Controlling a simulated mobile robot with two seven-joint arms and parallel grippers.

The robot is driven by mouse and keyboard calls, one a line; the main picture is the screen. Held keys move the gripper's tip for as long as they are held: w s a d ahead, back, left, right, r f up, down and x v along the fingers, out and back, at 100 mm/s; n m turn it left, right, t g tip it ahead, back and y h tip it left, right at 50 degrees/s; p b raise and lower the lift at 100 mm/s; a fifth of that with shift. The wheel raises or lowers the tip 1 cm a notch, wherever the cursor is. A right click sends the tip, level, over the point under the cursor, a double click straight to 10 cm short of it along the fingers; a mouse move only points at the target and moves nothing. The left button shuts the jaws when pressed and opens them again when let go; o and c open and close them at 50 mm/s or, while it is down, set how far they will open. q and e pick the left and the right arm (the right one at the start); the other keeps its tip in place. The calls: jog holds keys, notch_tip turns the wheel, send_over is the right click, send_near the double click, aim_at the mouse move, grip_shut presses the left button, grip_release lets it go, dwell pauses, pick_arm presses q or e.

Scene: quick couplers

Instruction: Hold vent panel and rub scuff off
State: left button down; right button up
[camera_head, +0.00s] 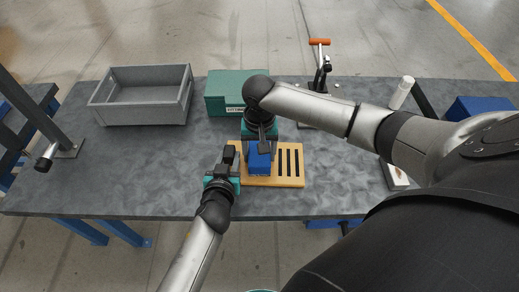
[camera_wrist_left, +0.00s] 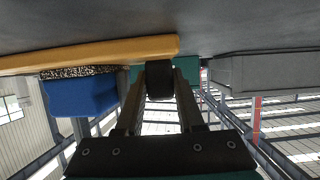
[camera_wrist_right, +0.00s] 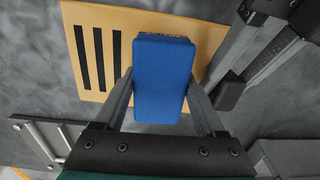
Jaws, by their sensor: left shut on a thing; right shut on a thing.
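The vent panel (camera_head: 290,181) is a tan plate with several dark slots, lying flat on the grey table. It also shows in the right wrist view (camera_wrist_right: 109,50). My left gripper (camera_head: 230,157) is at its left edge, shut on the panel; the panel (camera_wrist_left: 110,52) shows as a yellow band beyond its fingers. My right gripper (camera_head: 262,142) is shut on a blue block (camera_wrist_right: 163,80) with a speckled underside (camera_wrist_left: 78,72). The block is over the panel's unslotted left part; whether it touches is hard to tell. I see no scuff; the block covers part of the panel.
A grey open crate (camera_head: 145,112) stands at the back left, with a green box (camera_head: 226,92) to its right. A toggle clamp with an orange handle (camera_head: 319,42) stands behind the panel. A white-handled tool (camera_head: 402,94) is at the right. The table's front left is clear.

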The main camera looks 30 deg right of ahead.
pick_arm(q)
jog(key=shift+s+f, duration=0.15)
jog(key=shift+f, duration=0.15)
pick_arm(e)
jog(key=shift+a+f, duration=0.1)
jog(key=shift+a, duration=0.7)
jog(key=shift+d, duration=0.1)
pick_arm(q)
jog(key=shift+a, duration=0.1)
pick_arm(e)
jog(key=shift+s, duration=0.4)
jog(key=shift+a+r, duration=0.2)
pick_arm(q)
jog(key=shift+a, duration=0.1)
pick_arm(e)
jog(key=shift+s+r, duration=0.2)
jog(key=shift+s, duration=0.4)
jog(key=shift+w+f, duration=0.1)
jog(key=shift+f, duration=0.2)
